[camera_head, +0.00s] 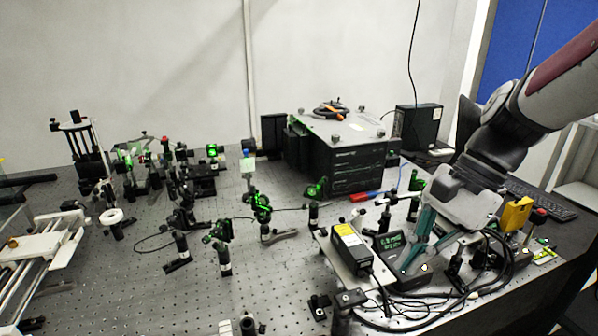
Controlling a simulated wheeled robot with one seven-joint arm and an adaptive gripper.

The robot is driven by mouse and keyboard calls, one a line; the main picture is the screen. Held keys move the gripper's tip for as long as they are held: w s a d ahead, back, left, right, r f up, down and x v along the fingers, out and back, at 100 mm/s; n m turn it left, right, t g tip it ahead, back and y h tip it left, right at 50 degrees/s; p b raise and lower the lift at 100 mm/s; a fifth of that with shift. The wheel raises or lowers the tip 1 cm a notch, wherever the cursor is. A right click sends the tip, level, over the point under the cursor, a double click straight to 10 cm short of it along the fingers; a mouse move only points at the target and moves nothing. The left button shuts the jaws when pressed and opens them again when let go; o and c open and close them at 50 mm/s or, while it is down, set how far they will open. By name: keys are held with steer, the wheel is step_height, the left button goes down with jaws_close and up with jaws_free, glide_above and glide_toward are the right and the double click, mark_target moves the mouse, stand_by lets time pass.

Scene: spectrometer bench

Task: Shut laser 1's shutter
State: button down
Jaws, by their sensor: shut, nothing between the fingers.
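My gripper (412,264) is at the right of the bench, its teal fingers pointing down and to the left. It is shut and empty, with the tips over or beside a dark box with a lit green display (391,241); I cannot tell whether they touch. A black box with a yellow label on top (347,237), possibly a laser, sits on a light plate just left of the display box. No readable label marks laser 1, and I cannot make out its shutter. My gripper and wrist hide part of the bench behind them.
A large black enclosure (340,168) with a light top stands at the back. Several optic posts, some lit green (261,207), crowd the middle and left. Black cables (440,294) loop around the right front. A yellow block (516,214) stands right of my gripper.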

steer(key=w+d+f+m+t+y, duration=0.3)
steer(key=w+d+f+m+y, duration=0.2)
steer(key=d+m, duration=0.4)
steer(key=w+d+f+m+t+y+p, duration=0.1)
steer(key=w+d+f+m+t+y, duration=0.3)
steer(key=w+d+m, duration=0.4)
steer(key=d+f+m+y, duration=0.1)
steer(key=d+m+y, duration=0.1)
steer(key=shift+d+f+t+y, duration=0.25)
steer(key=shift+f+t+y, duration=0.05)
steer(key=shift+a, duration=0.1)
steer(key=p+x, duration=0.4)
steer(key=x, duration=1.5)
steer(key=shift+a, duration=0.4)
